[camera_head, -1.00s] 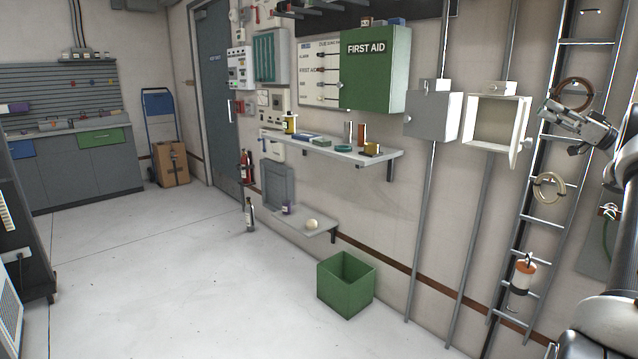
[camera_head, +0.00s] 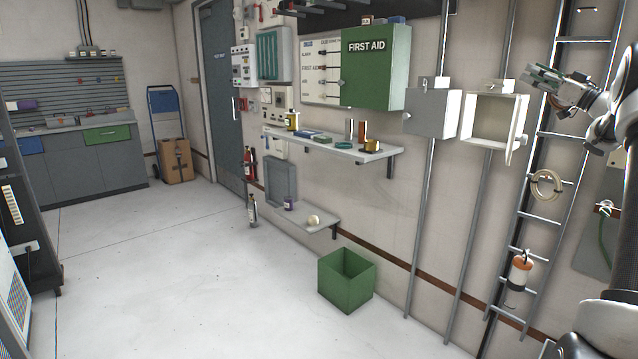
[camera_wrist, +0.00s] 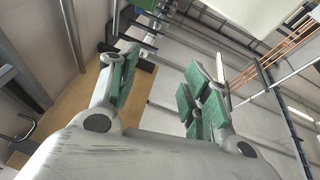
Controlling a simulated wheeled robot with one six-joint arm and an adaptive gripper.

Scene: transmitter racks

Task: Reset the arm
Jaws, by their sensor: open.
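My gripper (camera_head: 540,88) is at the upper right of the head view, in front of the wall ladder and just right of the open white box. It is open and empty, and its fingers point left. In the wrist view my gripper (camera_wrist: 160,95) shows its green-padded fingers spread apart with nothing between them. My arm comes in from the right edge of the head view.
The open white box (camera_head: 468,122), a grey box (camera_head: 432,113) and the ladder (camera_head: 560,135) with a hanging coil (camera_head: 547,185) are near my gripper. A shelf (camera_head: 345,152) with small items runs along the wall. A green bin (camera_head: 346,281) stands on open floor.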

